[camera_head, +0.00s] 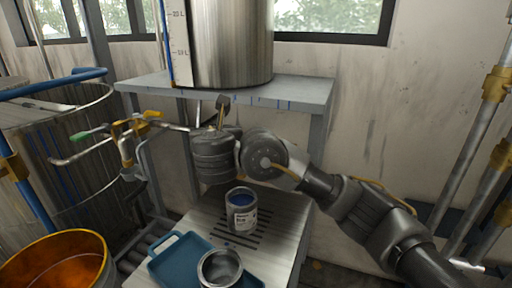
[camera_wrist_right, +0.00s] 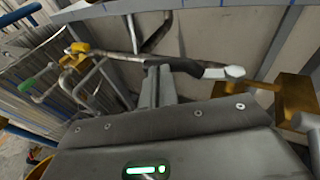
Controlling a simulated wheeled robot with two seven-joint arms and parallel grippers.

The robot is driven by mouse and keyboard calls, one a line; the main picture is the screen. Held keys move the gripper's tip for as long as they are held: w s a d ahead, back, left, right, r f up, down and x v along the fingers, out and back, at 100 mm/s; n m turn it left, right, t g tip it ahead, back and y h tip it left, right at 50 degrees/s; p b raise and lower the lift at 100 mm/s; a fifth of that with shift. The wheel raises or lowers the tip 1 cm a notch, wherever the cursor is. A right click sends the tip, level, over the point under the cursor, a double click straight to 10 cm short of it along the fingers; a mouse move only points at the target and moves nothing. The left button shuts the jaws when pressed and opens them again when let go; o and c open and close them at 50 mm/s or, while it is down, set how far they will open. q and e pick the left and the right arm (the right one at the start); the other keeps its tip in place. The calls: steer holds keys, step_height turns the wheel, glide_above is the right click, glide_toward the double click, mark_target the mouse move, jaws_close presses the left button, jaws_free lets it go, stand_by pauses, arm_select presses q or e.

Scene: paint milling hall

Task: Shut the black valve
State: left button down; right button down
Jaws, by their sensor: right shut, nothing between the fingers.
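The black valve's dark handle (camera_head: 222,102) shows just below the shelf edge in the head view, with a brass part under it. In the right wrist view a dark lever (camera_wrist_right: 180,66) with a pale end lies across the upper middle, near a brass fitting (camera_wrist_right: 285,95). My right gripper (camera_head: 218,128) comes in from the right, just below the handle. In the wrist view its fingers (camera_wrist_right: 155,85) are shut and empty, close to the lever. Whether they touch it I cannot tell. The valve's lower part is hidden by my gripper. My left gripper is not in view.
A green-handled valve (camera_head: 90,135) and a yellow-handled valve (camera_head: 150,115) are on pipes to the left. An open paint can (camera_head: 242,212) stands on a slatted stand below my gripper, beside a blue tray (camera_head: 170,262). A steel tank (camera_head: 230,45) stands on the shelf above.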

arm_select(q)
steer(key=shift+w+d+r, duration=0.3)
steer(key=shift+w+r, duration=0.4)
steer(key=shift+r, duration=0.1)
arm_select(e)
steer(key=w, duration=0.2)
steer(key=shift+w+a+h, duration=0.3)
steer(key=shift+w+a, duration=0.05)
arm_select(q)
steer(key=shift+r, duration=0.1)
arm_select(e)
steer(key=shift+r, duration=0.15)
